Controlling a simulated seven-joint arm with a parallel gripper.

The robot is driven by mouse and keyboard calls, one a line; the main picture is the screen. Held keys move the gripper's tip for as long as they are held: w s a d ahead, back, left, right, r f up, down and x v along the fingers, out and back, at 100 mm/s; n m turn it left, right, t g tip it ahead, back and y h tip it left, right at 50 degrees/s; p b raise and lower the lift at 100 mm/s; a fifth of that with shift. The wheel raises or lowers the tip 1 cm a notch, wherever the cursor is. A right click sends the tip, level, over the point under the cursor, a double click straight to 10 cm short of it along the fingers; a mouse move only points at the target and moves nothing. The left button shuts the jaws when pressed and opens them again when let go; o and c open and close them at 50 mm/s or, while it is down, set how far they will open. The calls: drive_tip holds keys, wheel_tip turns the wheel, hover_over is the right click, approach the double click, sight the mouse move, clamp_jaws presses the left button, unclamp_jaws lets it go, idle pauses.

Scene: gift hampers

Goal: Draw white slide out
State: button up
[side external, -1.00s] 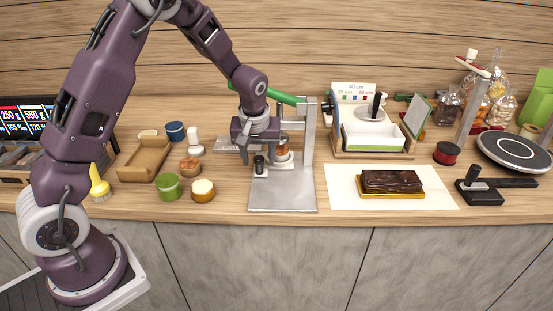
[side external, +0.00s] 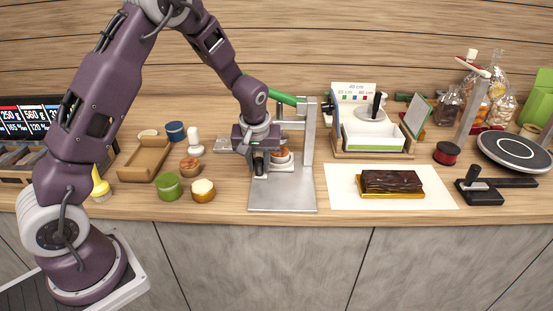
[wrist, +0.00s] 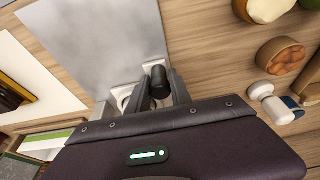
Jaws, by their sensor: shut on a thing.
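My gripper (side external: 259,156) is low in front of the metal press stand (side external: 283,196), fingers pointing down. It is shut on a black knob (wrist: 160,82), which shows between the two fingers in the wrist view. The white slide (side external: 283,168) sits under the press, just behind and right of the knob, with a small brownish jar or item (side external: 281,154) on it. In the wrist view white parts of the slide (wrist: 122,92) show beside the fingers. How the knob joins the slide is partly hidden by my gripper.
The stand's front plate is bare.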

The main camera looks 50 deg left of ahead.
drive_tip(key=shift+s+d, duration=3.4)
drive_tip(key=shift+d, duration=0.1)
drive_tip(key=o, duration=0.5)
drive_tip(key=shift+s+d, duration=0.1)
drive_tip(key=shift+c, duration=0.2)
drive_tip(key=o, duration=0.5)
drive_tip(key=shift+r, duration=3.5)
